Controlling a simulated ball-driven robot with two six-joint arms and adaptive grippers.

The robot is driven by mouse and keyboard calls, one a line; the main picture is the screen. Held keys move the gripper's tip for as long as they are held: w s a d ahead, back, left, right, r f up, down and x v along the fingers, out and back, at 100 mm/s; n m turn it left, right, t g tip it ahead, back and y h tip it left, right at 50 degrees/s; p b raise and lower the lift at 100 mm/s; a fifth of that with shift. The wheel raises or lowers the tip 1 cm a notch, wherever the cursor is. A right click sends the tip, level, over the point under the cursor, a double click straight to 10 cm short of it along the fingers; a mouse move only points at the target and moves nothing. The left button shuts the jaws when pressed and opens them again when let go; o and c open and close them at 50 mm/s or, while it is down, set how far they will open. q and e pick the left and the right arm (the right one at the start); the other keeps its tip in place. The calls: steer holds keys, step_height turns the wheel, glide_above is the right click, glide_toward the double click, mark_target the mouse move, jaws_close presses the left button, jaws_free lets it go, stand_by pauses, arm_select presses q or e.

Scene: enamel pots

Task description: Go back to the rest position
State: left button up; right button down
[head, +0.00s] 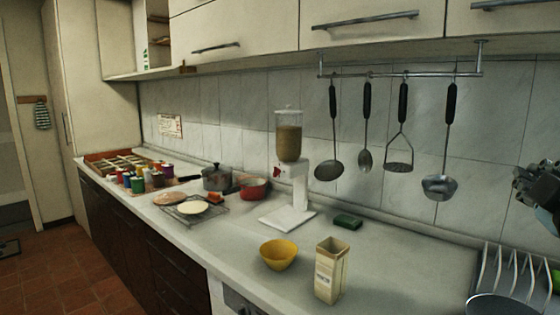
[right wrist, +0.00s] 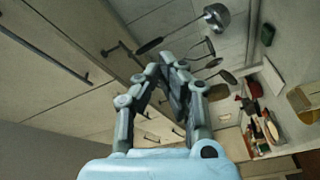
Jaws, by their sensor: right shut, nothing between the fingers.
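My right gripper (head: 538,192) shows at the right edge of the head view, raised above the dish rack and holding nothing. In the right wrist view its fingers (right wrist: 172,70) are closed together and empty, with cabinets and hanging utensils behind them. A grey pot with a lid (head: 216,179) and a red pot (head: 253,188) stand on the counter near the wall, well to the left of my right gripper. My left gripper is not in view.
The counter (head: 380,265) is mostly clear at its right part. A yellow bowl (head: 278,255), a carton (head: 331,270), a green sponge (head: 348,222) and a dispenser (head: 290,145) stand on it. A ladle (head: 440,187) and other utensils hang from a rail. A wire dish rack (head: 510,275) is at the right.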

steer(key=s+a+f+m+g+y, duration=0.1)
steer(key=s+f+m+g+y, duration=0.25)
steer(key=f, duration=0.55)
steer(key=s+a+f+m+g, duration=0.2)
steer(key=s+f+g, duration=0.2)
steer(key=s+f, duration=0.35)
steer(key=s+a+f+m+g+y, duration=0.1)
steer(key=s+a+f+g+y, duration=0.1)
steer(key=s+a+f+g, duration=0.3)
steer(key=s+a+f+m+y, duration=0.1)
steer(key=s+f, duration=0.2)
steer(key=s, duration=0.4)
step_height(320, 180, down, 33)
steer(key=s+d+g+b, duration=0.2)
steer(key=b, duration=0.5)
steer(key=s+f+b, duration=0.3)
steer(key=s+f, duration=0.6)
steer(key=f, duration=0.3)
steer(key=s+d+f+g+b, duration=0.1)
steer(key=s+f+b, duration=0.2)
steer(key=s+f, duration=0.7)
steer(key=shift+d+f, duration=0.3)
steer(key=shift+f, duration=0.6)
steer(key=shift+m+y, duration=0.25)
